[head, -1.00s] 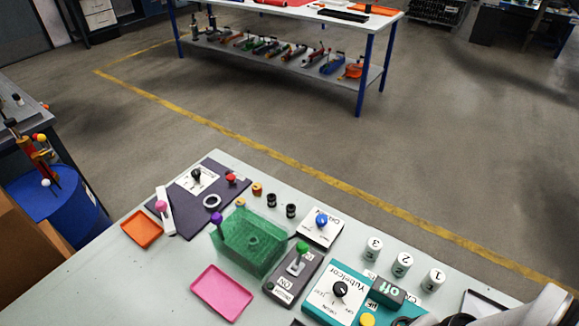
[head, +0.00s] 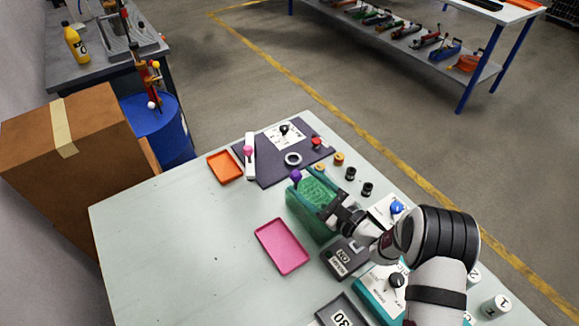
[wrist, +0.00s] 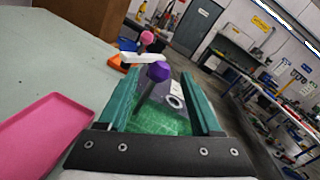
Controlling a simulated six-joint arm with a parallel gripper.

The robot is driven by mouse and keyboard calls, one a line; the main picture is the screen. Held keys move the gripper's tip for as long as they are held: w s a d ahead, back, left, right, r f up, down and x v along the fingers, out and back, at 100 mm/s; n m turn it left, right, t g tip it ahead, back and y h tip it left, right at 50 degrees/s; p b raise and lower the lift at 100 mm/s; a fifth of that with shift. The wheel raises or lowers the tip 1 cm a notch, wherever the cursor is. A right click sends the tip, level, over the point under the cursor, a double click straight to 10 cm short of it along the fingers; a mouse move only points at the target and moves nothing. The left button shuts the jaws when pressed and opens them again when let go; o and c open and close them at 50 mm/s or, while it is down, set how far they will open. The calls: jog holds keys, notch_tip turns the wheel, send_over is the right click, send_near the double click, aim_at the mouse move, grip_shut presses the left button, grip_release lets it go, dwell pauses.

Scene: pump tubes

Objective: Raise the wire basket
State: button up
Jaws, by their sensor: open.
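The wire basket appears to belong to the green mesh box (head: 306,213) on the bench; I cannot clearly separate basket from box. A purple knob (head: 296,176) stands on a rod at its far left corner. In the wrist view the knob (wrist: 158,71) and its rod show between my two teal fingers, with green mesh (wrist: 155,122) below. My gripper (head: 318,190) is over the box, its fingers apart and pointing toward the knob. Nothing is held. The gripper and its fingers hide part of the box's right side.
A dark panel (head: 268,170) with a white lever (head: 250,155) and pink knob lies beyond. Control boxes crowd the right, under my arm. The bench's left part is clear.

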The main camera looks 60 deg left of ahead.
aim_at(294, 174)
jog(key=s+a, duration=0.1)
jog(key=a, duration=0.5)
jog(key=shift+a, duration=0.15)
jog(key=shift+s, duration=0.1)
grip_shut()
jog(key=shift+r, duration=0.1)
dwell(1.0)
